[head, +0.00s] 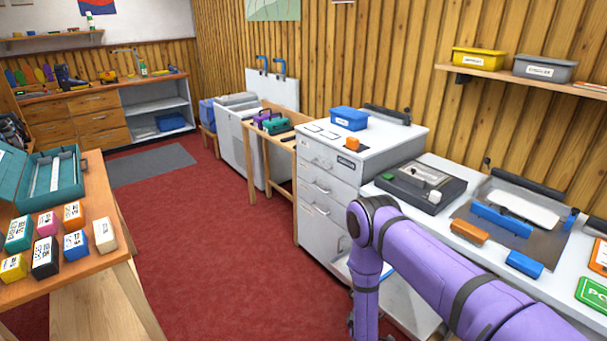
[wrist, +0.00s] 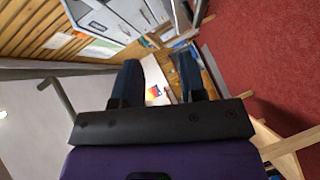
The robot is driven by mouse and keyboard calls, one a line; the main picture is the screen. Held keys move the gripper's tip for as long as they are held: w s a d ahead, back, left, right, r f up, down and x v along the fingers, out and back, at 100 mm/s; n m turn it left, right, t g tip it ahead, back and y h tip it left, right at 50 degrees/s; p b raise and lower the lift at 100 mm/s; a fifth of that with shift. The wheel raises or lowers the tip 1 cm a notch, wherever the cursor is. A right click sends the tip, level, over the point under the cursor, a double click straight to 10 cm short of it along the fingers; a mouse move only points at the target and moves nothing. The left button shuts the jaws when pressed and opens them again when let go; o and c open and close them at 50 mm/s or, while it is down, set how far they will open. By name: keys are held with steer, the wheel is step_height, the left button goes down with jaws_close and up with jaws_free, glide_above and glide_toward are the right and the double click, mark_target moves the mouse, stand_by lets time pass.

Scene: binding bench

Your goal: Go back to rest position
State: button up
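My purple arm (head: 430,270) reaches in from the lower right of the head view and bends down at its elbow beside the white drawer cabinet. My gripper is below the frame in the head view. In the wrist view my gripper (wrist: 160,85) has its two dark fingers apart, with a clear gap and nothing held between them. The room's wall and floor show tilted beyond the fingers.
At left, a wooden table (head: 125,245) holds several labelled blocks and a teal case (head: 55,180). The white drawer cabinet (head: 325,205) and a bench with a grey machine (head: 420,185) stand at right. Open red floor (head: 215,250) lies between.

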steer(key=w+a+r+m+g+y, duration=0.1)
steer(key=w+r+m, duration=0.1)
steer(key=w+r, duration=0.6)
steer(key=w+r+m+g, duration=0.15)
steer(key=w+r, duration=0.25)
steer(key=r, duration=0.9)
step_height(320, 180, up, 24)
steer(key=s+d+m+g+y, duration=0.2)
steer(key=m, duration=0.2)
steer(key=s+d+r+m+g, duration=0.1)
steer(key=s+d+r, duration=0.1)
steer(key=s+r, duration=0.65)
steer(key=s+d+r+m+g, duration=0.1)
steer(key=s+d+r+g, duration=0.15)
steer(key=s+r, duration=0.55)
steer(key=s+d+r+m, duration=0.1)
steer(key=s+r, duration=0.1)
steer(key=s, duration=0.6)
steer(key=s+d+r+m+g, duration=0.1)
steer(key=s+d+r, duration=0.1)
steer(key=s, duration=0.7)
steer(key=s+d+r+m+g+h, duration=0.1)
steer(key=s+d+r+m, duration=0.1)
steer(key=s, duration=0.6)
steer(key=shift+s+r, duration=0.2)
steer(key=shift+r, duration=0.05)
